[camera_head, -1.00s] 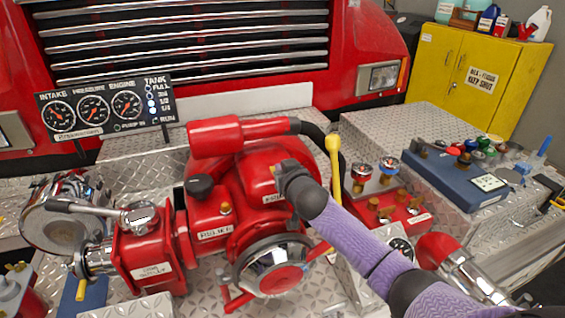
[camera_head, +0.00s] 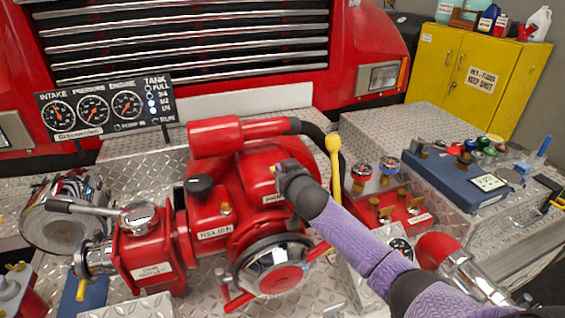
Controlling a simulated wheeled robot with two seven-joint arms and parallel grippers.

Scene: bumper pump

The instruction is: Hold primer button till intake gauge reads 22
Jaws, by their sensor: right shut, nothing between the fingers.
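The red pump (camera_head: 245,185) stands on the diamond plate in the middle of the head view. My right gripper (camera_head: 278,170) is shut and empty, with its tip at the upper right of the pump body, right by a partly hidden label (camera_head: 272,199). The primer button itself is hidden or too small to make out, so I cannot tell whether the tip presses it. The intake gauge (camera_head: 58,116) is the leftmost dial on the black panel (camera_head: 105,108); its needle is too small to read exactly. My left gripper is out of view.
A yellow-handled lever (camera_head: 334,165) stands just right of my right gripper. A chrome-capped outlet (camera_head: 272,268) sits below it. A blue case (camera_head: 455,175) and a yellow cabinet (camera_head: 485,70) are at the right. A chrome-handled valve (camera_head: 140,215) is at the left.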

